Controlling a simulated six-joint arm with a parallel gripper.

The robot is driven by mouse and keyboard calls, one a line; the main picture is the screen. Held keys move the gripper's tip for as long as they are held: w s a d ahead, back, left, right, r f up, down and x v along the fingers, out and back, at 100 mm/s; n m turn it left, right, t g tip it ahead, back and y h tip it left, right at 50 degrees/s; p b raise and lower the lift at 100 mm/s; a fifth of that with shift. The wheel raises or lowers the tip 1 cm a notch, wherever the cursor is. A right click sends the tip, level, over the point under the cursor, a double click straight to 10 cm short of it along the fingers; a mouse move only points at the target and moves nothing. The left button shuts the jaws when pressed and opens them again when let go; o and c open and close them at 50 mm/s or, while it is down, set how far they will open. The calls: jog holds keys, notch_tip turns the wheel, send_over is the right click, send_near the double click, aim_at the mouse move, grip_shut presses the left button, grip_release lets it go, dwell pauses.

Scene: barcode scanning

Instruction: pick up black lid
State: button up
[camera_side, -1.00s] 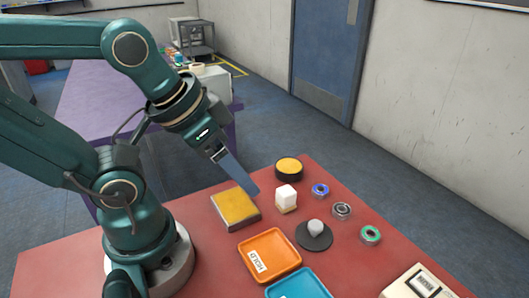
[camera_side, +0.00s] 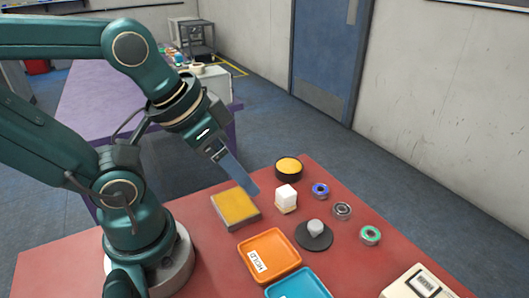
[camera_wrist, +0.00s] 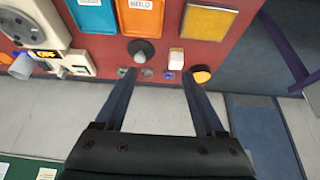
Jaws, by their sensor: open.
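The black lid (camera_side: 325,242), a flat dark disc with a pale grey knob, lies on the red table in the side view. In the wrist view the lid (camera_wrist: 133,52) sits above the left fingertip, partly covered by its knob. My gripper (camera_side: 256,192) is in the air above the table, left of and behind the lid, near a white block. In the wrist view my gripper (camera_wrist: 157,78) has its two fingers spread wide with nothing between them.
A white block (camera_side: 286,193), a black-rimmed yellow tin (camera_side: 289,167) and blue (camera_side: 320,190), grey (camera_side: 342,210) and green (camera_side: 370,235) rings surround the lid. A yellow-topped pad (camera_side: 236,207), orange tray (camera_side: 283,269), blue tray (camera_side: 304,284) and scanner-like box (camera_side: 418,283) are nearby.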

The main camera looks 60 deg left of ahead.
jog(key=o, duration=0.5)
jog(key=shift+c, duration=0.2)
jog(key=m+g, duration=0.4)
jog(key=g, duration=0.2)
send_over(316, 224)
notch_tip(316, 224, down, 10)
jog(key=shift+w, duration=0.1)
jog(key=shift+f, duration=2.7)
